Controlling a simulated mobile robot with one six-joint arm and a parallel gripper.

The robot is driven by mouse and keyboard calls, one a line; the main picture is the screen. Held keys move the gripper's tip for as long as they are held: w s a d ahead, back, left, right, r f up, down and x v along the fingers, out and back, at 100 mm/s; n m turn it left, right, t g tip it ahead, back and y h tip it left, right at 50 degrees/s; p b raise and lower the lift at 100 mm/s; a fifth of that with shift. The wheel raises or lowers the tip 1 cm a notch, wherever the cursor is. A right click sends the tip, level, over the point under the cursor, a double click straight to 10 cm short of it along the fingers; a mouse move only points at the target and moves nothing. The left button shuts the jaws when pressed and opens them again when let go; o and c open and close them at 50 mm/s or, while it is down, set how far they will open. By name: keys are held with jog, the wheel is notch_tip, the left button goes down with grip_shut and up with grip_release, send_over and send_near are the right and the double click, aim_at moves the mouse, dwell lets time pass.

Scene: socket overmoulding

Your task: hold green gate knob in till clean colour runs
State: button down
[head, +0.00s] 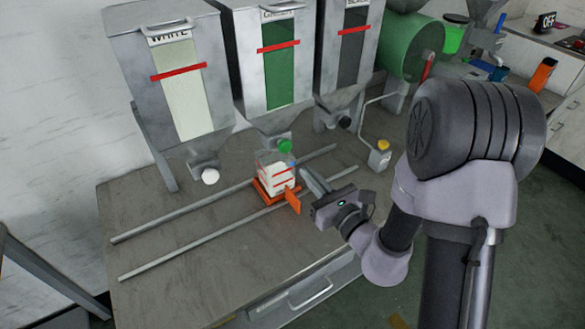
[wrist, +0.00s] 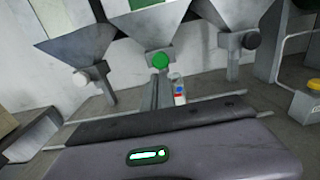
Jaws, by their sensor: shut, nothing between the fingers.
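The green gate knob (head: 285,146) sits at the foot of the middle hopper (head: 279,60), which has a green window. In the wrist view the green knob (wrist: 160,61) is ahead, just above centre. Below it a clear box with pale contents and red lines (head: 272,176) stands on an orange carriage (head: 262,194). My gripper (head: 305,170) is shut and empty, at the box's right and lower than the knob. It looks apart from the knob. In the wrist view my gripper's fingers (wrist: 157,92) point toward the knob; part of the box shows beside them.
A white knob (head: 210,176) is on the left hopper and a black knob (head: 345,122) on the right one. Two rails (head: 190,235) run along the bench. A yellow-topped box (head: 380,155) stands right of my gripper. The bench's front left is clear.

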aim_at(287, 147)
jog(key=x, duration=0.7)
jog(key=shift+w+a+r, duration=0.2)
jog(key=shift+w+a, duration=0.05)
jog(key=shift+w, duration=0.1)
jog(key=shift+x, duration=0.9)
jog(key=shift+w+r, duration=0.1)
jog(key=shift+r, duration=0.1)
